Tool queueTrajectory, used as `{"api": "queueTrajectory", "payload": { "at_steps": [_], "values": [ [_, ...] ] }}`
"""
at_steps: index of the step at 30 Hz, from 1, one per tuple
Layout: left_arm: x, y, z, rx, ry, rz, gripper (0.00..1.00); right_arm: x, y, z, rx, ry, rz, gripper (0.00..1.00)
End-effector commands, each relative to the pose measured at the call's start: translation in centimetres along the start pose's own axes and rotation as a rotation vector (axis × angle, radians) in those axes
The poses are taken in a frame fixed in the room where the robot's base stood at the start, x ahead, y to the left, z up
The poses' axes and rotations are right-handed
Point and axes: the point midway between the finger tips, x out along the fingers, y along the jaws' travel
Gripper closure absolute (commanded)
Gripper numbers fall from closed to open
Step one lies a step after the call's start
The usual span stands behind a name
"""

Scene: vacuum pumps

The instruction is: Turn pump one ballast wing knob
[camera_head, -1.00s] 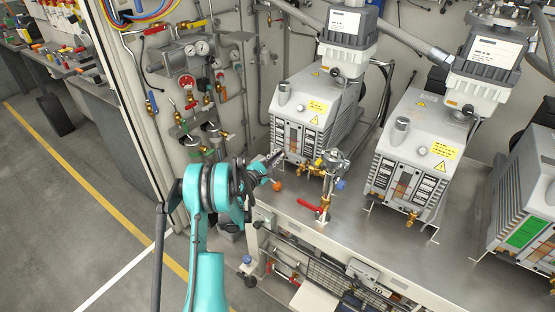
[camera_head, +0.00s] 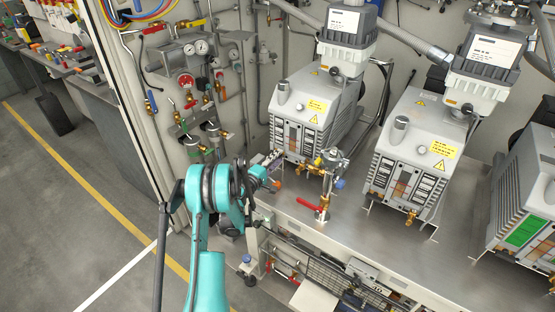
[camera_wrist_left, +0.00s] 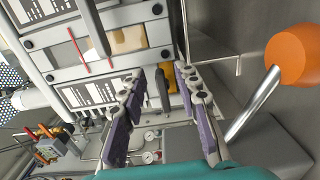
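Pump one, a light grey boxy pump (camera_head: 312,105), stands at the left end of the bench. My left gripper (camera_head: 274,158) is close to its front lower left corner. In the left wrist view the gripper (camera_wrist_left: 160,73) is open, its purple-padded fingers spread apart. A small dark upright piece (camera_wrist_left: 163,90), perhaps the ballast wing knob, shows between the fingers in front of a yellow-orange part; contact is not visible. The pump's slotted front (camera_wrist_left: 100,60) is just beyond. In the head view the knob cannot be told apart. My right gripper is not in view.
An orange ball on a metal rod (camera_wrist_left: 295,55) is right of the fingers. A second pump (camera_head: 410,140) stands further right. Gauges and valves (camera_head: 190,75) line the wall panel.

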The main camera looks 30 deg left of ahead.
Motion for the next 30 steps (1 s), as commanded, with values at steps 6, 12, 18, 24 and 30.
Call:
{"api": "queueTrajectory", "payload": {
  "at_steps": [6, 12, 18, 24, 30],
  "values": [
    [-0.9, 0.0, -0.1, -0.001, 0.001, 0.000, 0.68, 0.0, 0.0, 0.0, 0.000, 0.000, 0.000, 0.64],
    [-1.6, 0.0, -0.1, -0.001, 0.001, 0.000, 0.68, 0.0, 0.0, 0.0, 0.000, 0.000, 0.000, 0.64],
    [-1.6, 0.0, 0.0, -0.001, 0.001, 0.000, 0.68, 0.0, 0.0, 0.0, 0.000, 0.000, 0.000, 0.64],
    [-2.1, 0.0, -0.1, -0.001, 0.002, 0.000, 0.68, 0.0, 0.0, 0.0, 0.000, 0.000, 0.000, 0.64],
    [-4.1, 0.0, -0.1, -0.001, 0.002, 0.000, 0.68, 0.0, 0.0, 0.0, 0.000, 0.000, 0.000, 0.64]
  ]
}}
